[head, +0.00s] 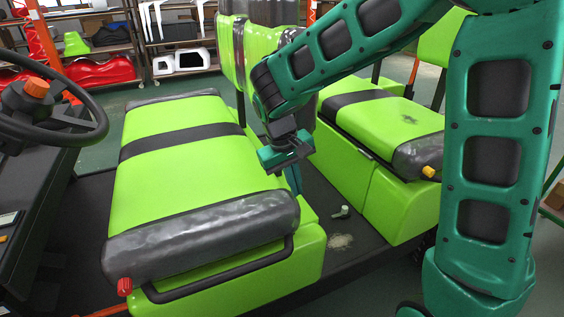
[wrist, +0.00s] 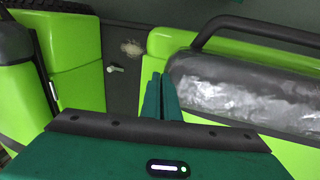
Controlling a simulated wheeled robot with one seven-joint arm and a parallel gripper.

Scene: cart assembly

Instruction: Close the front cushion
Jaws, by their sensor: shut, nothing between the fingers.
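The front cushion (head: 180,170) is lime green with a dark band across it and grey, shiny edges. It lies flat on the green front seat base (head: 250,280) in the head view. Its grey edge also shows at the right of the wrist view (wrist: 235,85). My gripper (head: 292,190) hangs between the front and rear seats, just right of the front cushion's back edge. Its fingers are together and empty, pointing down, and they show in the wrist view (wrist: 161,98) beside the front seat base. I see no contact with the cushion.
The rear seat cushion (head: 375,118) lies to the right, with an orange knob at its corner. A small pale handle-like part (head: 341,212) is on the dark cart floor (head: 325,245). A steering wheel (head: 45,110) stands at left. Backrests rise behind my arm.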

